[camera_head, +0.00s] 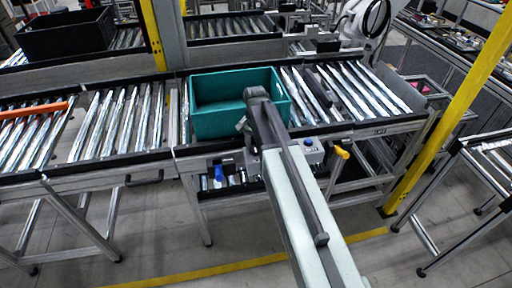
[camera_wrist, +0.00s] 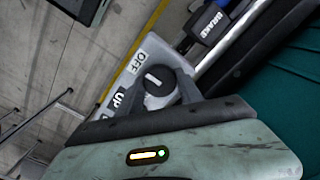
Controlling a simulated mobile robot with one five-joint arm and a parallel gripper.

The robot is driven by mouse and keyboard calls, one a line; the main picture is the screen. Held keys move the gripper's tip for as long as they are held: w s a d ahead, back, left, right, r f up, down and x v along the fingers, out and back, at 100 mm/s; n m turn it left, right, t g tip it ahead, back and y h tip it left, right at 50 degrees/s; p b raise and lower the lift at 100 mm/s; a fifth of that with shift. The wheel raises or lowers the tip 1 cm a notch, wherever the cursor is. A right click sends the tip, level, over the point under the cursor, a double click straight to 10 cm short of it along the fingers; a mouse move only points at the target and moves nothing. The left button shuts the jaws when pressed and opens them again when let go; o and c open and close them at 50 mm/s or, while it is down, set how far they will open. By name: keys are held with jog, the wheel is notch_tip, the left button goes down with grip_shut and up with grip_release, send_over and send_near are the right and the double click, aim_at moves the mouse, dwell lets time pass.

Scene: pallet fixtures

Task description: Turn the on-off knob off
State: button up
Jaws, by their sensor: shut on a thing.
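The on-off knob (camera_wrist: 157,80) is a dark round knob with a pale mark on its face, on a light grey control box (camera_wrist: 155,48). An OFF label sits just up and left of the knob, and an UP label lies lower left. My gripper (camera_wrist: 162,91) is shut on the knob, with one dark finger on each side. In the head view my gripper (camera_head: 246,138) is in front of the teal crate, at the conveyor's front edge. My arm hides the knob there; part of the control box (camera_head: 312,152) with a blue button shows right of the arm.
The teal crate (camera_head: 219,121) stands on the roller conveyor (camera_head: 115,122) behind my gripper. A blue-topped item (camera_head: 218,174) is below the conveyor edge, left of my arm. A yellow-ended lever (camera_head: 342,152) sticks out at right. Yellow posts (camera_head: 447,108) stand at the sides.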

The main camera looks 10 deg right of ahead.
aim_at(255, 148)
jog(key=o, duration=1.4)
jog(key=shift+c, duration=0.2)
notch_tip(255, 148, up, 8)
jog(key=p, duration=0.8)
jog(key=shift+f, duration=0.1)
